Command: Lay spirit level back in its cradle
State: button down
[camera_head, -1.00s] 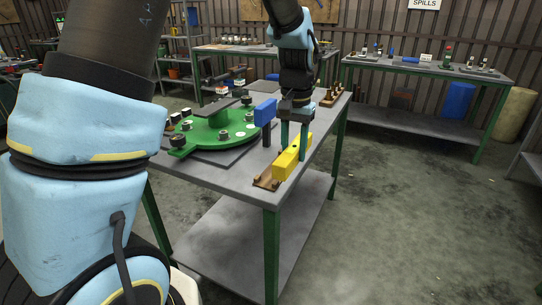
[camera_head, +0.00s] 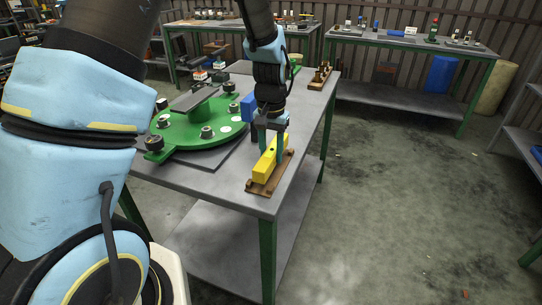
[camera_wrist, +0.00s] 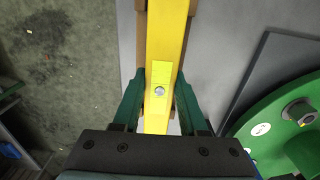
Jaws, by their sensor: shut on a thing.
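The yellow spirit level (camera_head: 264,166) lies lengthwise along its brown cradle (camera_head: 262,188) near the front right edge of the workbench. My gripper (camera_head: 272,148) points down with its two fingers on either side of the level's middle, shut on it. In the wrist view the level (camera_wrist: 167,40) runs up the picture between the green fingers (camera_wrist: 159,100), its small round vial showing. Strips of the cradle (camera_wrist: 141,52) show beside it below. I cannot tell whether the level rests on the cradle or hangs slightly above it.
A green round plate (camera_head: 205,140) with several metal fittings stands left of the level on a dark board. A blue block (camera_head: 248,107) is close behind my gripper. A brown rack (camera_head: 319,78) stands at the bench's far end. The bench (camera_head: 225,182) is clear in front.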

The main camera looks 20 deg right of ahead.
aim_at(271, 151)
jog(key=shift+f, duration=1.05)
jog(key=shift+f, duration=0.1)
jog(key=shift+c, duration=2.2)
grip_release()
notch_tip(271, 151, up, 12)
jog(key=shift+r+b, duration=0.1)
jog(key=shift+b, duration=0.8)
jog(key=s+a+f+n, duration=0.1)
jog(key=s+a+n, duration=0.1)
jog(key=a, duration=1.3)
jog(key=s+a+f+n+t, duration=0.1)
jog(key=a+n, duration=0.4)
jog(key=a, duration=1)
jog(key=shift+s+t, duration=0.3)
jog(key=shift+s, duration=0.05)
